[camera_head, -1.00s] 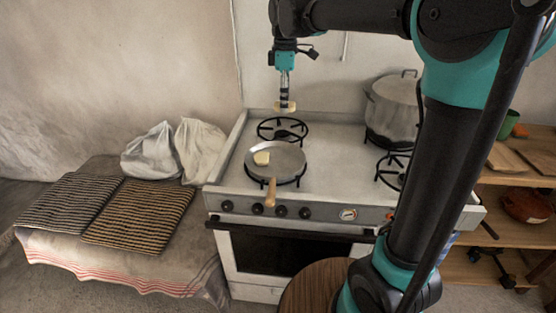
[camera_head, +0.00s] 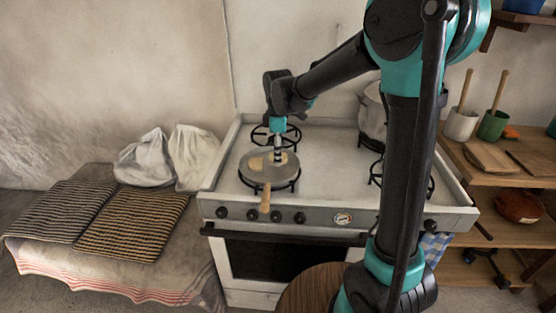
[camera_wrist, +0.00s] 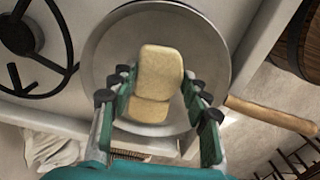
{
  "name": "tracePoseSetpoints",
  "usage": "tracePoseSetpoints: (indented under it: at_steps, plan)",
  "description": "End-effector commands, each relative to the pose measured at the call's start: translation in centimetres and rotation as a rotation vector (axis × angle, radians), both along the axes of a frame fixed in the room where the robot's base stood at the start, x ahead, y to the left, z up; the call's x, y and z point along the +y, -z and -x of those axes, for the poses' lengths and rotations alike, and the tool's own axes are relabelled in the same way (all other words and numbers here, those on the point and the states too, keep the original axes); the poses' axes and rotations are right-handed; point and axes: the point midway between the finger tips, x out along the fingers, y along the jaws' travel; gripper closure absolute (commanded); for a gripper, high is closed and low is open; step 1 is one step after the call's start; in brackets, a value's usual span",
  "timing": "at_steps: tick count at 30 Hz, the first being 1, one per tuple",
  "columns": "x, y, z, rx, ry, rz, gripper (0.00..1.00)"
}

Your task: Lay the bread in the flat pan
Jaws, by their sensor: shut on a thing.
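The flat pan (camera_head: 286,176) is a round grey pan with a wooden handle, on the front left burner; it also fills the middle of the wrist view (camera_wrist: 105,50). My gripper (camera_head: 279,154) points down over the right half of the pan. In the wrist view its two fingers (camera_wrist: 158,82) are shut on a pale bread slice (camera_wrist: 161,66). The held slice is low over the pan; I cannot tell whether it touches the bottom. A second bread slice (camera_head: 256,164) lies in the pan's left half, partly overlapped by the held one in the wrist view (camera_wrist: 149,112).
A large pot (camera_head: 372,115) stands on the back right burner, partly behind my arm. Striped mats (camera_head: 130,222) and white bags (camera_head: 192,155) lie on the cloth-covered table at left. Shelves with boards (camera_head: 490,156) and mugs are at right.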

Motion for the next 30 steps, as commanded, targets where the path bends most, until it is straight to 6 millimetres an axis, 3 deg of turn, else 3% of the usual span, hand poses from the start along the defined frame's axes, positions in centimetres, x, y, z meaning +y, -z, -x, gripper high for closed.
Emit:
tracePoseSetpoints:
  at_steps: [6,18,19,23,30]
  plan:
    - [0.0,2.5,0.0,0.0,0.0,0.0,0.69]
    - [0.0,2.9,0.0,0.0,0.0,0.0,0.69]
    - [0.0,2.9,0.0,0.0,0.0,0.0,0.5]
    - [0.0,2.8,0.0,0.0,0.0,0.0,0.33]
    - [0.0,2.8,0.0,0.0,0.0,0.0,0.32]
